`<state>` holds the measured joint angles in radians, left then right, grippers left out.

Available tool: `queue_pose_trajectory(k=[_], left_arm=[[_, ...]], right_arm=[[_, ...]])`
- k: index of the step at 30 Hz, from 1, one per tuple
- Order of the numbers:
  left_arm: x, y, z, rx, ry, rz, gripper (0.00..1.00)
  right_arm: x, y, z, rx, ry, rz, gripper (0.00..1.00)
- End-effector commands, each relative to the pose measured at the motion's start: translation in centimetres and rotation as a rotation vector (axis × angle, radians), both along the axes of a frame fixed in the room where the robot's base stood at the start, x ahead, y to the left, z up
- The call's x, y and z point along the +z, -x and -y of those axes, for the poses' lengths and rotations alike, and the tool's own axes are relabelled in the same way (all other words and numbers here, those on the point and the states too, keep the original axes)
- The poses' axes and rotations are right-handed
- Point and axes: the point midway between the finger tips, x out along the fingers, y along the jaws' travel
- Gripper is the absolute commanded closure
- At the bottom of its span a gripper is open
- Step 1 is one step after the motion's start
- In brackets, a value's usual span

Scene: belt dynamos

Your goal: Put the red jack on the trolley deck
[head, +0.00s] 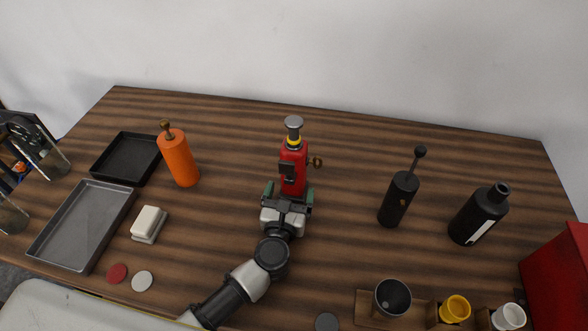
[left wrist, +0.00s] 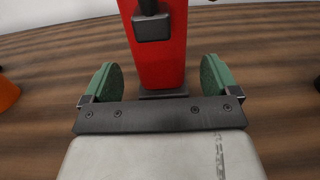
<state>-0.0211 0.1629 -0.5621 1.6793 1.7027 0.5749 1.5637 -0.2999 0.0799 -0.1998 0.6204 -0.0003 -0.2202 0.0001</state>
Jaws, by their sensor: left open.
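The red jack (head: 294,166) stands upright near the middle of the wooden table, with a grey round top, a yellow band and a brass knob on its right side. In the left wrist view its red body (left wrist: 160,50) and dark base fill the upper middle. My left gripper (head: 289,193) is open, with its green finger pads on either side of the jack's lower part. The left wrist view shows the gripper (left wrist: 160,80) with gaps between both pads and the jack. The trolley deck cannot be made out for certain. My right gripper is out of view.
An orange mill (head: 179,159), a black tray (head: 125,157), a grey tray (head: 82,225) and a white block (head: 148,223) stand left. A black mill (head: 398,199), black bottle (head: 479,215), several cups and a red box (head: 555,275) stand right. Table behind the jack is clear.

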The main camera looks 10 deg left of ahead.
Motion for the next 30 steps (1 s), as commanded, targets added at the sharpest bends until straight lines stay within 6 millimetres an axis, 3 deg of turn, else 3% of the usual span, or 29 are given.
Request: queue_pose_trajectory(k=[7,17,30], left_arm=[[0.2,-4.0,0.0,-0.001,-0.001,0.001,0.11],[0.0,-4.7,0.0,0.000,0.000,0.000,0.11],[0.1,-4.6,0.0,0.000,0.000,0.000,0.78]], right_arm=[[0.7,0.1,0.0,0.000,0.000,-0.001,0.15],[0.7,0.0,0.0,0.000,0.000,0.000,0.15],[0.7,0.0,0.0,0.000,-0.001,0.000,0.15]])
